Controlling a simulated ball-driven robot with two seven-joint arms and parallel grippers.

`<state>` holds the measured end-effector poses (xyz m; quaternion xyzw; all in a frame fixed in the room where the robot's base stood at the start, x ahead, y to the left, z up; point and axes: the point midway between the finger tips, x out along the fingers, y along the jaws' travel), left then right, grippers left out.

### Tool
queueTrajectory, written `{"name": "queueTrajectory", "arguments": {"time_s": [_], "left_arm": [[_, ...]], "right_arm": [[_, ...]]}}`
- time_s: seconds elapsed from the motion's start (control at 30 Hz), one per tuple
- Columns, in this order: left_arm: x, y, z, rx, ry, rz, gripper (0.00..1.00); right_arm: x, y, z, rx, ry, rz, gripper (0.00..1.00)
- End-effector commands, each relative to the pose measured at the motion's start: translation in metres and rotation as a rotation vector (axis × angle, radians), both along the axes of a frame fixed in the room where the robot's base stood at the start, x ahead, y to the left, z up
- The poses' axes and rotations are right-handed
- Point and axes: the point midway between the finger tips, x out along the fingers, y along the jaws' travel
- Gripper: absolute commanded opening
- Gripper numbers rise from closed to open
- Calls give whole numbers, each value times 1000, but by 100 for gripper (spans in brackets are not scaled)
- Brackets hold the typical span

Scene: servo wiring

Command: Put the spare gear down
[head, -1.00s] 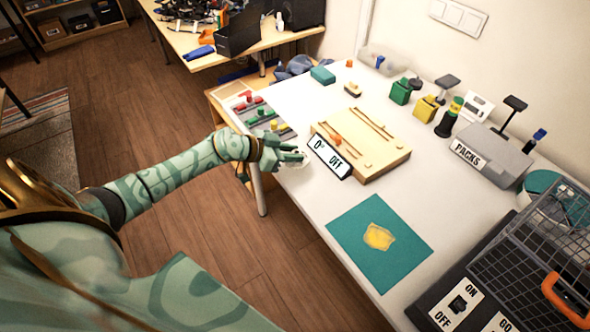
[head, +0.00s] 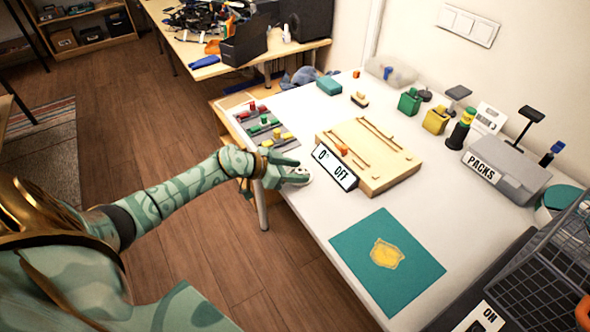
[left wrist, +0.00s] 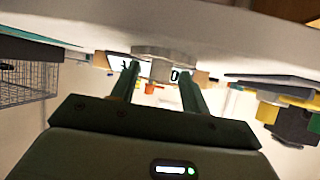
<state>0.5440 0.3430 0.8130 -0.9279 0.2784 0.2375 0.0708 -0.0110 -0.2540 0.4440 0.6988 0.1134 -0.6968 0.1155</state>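The spare gear, a pale grey disc (head: 300,177), is at the white table's left edge, just beyond my left gripper (head: 289,170). In the left wrist view the picture is tilted over, with the tabletop along the top. There the gear (left wrist: 165,52) lies flat against the tabletop, its narrower hub pointing between my fingertips. The left fingers (left wrist: 160,78) are spread, with a visible gap on each side of the hub. The gear is partly hidden by the fingers in the head view. My right gripper is not in view.
A teal mat (head: 360,250) with a yellow patch (head: 387,254) lies in front. White tabletop is bare between the mat and board.

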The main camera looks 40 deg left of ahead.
Motion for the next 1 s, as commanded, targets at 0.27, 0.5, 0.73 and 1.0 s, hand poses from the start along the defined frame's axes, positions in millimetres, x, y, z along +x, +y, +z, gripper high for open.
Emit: {"name": "queueTrajectory", "arguments": {"time_s": [0.27,0.5,0.73,1.0], "left_arm": [[0,0,4,1,-2,-1,46],[-34,22,30,2,1,0,46],[-71,47,53,2,0,0,46],[-88,58,61,1,0,0,46]], "right_arm": [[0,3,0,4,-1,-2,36],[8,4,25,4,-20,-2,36],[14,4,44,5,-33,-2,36],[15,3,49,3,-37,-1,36]]}}
